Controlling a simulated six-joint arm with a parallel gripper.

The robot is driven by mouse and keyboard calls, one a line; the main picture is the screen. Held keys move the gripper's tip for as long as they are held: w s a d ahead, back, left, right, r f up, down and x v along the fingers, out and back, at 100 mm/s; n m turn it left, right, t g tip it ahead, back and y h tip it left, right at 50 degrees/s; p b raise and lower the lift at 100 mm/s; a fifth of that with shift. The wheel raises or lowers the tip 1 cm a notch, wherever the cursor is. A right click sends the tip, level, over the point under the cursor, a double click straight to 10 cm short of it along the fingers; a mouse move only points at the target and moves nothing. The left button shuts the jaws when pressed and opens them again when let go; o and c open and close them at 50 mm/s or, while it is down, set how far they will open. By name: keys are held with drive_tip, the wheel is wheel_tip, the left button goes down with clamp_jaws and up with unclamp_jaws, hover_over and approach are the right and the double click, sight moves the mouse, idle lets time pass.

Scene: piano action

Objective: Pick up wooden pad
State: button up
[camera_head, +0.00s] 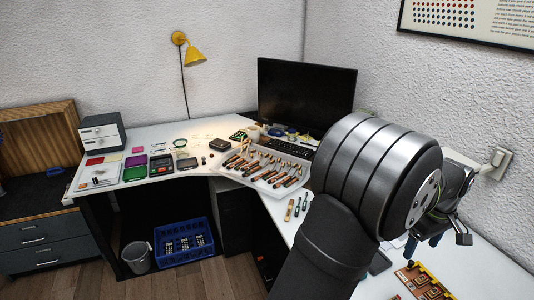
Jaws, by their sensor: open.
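My gripper (437,242) is at the right, partly hidden behind my own large grey arm joint. Its dark fingers are apart and I see nothing held between them. Below it, near the bottom edge, a wooden-coloured board with reddish-brown parts (424,282) lies on the white desk. A small light-brown strip (290,210) lies on the desk left of my arm, with a darker strip (305,203) beside it. I cannot tell which of these, if any, is the wooden pad.
A white tray (262,186) of several wooden-handled tools stands mid-desk. A monitor (306,92) and keyboard (288,148) are behind it. Coloured trays (134,168) are at the left. A blue crate (184,243) and grey bin (137,256) are on the floor. A wall borders the right.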

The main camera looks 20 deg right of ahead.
drive_tip(key=c, duration=0.6)
drive_tip(key=shift+o, duration=0.2)
drive_tip(key=m, duration=1.7)
hover_over(395, 299)
drive_tip(key=f, duration=1.7)
drive_tip(key=shift+s+d+f, duration=0.2)
drive_tip(key=shift+s+f, duration=0.05)
drive_tip(key=shift+f, duration=0.15)
drive_tip(key=shift+w+a+f, duration=0.1)
drive_tip(key=shift+f, duration=1.25)
drive_tip(key=shift+w+a+f, duration=0.1)
drive_tip(key=shift+f, duration=1.25)
drive_tip(key=shift+c, duration=0.3)
